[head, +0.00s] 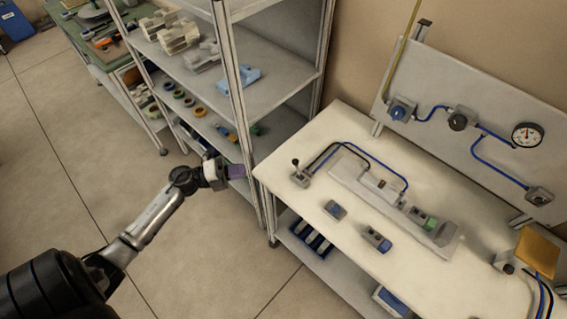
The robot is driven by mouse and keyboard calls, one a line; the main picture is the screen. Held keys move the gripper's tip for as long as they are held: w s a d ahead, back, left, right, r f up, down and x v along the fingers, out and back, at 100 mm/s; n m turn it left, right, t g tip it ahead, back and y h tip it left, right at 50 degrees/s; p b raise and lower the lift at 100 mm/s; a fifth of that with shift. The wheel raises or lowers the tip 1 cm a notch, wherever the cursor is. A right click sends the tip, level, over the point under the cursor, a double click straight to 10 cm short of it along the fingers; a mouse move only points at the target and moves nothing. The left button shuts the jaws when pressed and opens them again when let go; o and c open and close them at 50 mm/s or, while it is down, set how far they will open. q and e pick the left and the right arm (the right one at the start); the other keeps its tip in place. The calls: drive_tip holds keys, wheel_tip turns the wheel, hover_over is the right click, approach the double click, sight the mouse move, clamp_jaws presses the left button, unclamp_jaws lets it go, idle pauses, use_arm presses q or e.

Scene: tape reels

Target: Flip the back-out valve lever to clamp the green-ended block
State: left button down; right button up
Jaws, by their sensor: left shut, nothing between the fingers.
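A small grey valve (301,179) with a black-knobbed lever sits near the left end of the white table. Its lever stands up, leaning slightly left. A black tube and a blue tube run from it to a small cylinder unit (380,187) on a long pale fixture (350,176). The green-ended block (429,222) sits at the fixture's right part; whether it is clamped is too small to tell. My left gripper (240,171) is shut and empty, left of the table edge and apart from the valve. My right gripper is out of view.
Two blue-marked blocks (335,210) (377,239) lie loose on the table's front. A back panel (470,80) carries a gauge (527,134), knobs and tubes. A grey shelf rack (285,85) stands close behind my left gripper. An orange-topped unit (537,252) is at right.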

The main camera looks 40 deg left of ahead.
use_arm(q)
drive_tip(key=shift+s+d, duration=0.1)
drive_tip(key=shift+d, duration=0.1)
idle(0.3)
drive_tip(key=p, duration=0.2)
approach(297, 168)
drive_tip(key=w+d, duration=0.1)
drive_tip(key=w, duration=0.1)
drive_tip(key=w+r, duration=0.1)
drive_tip(key=w+d+r, duration=0.1)
drive_tip(key=w, duration=0.1)
drive_tip(key=shift+w+d, duration=0.3)
drive_tip(key=shift+r, duration=0.15)
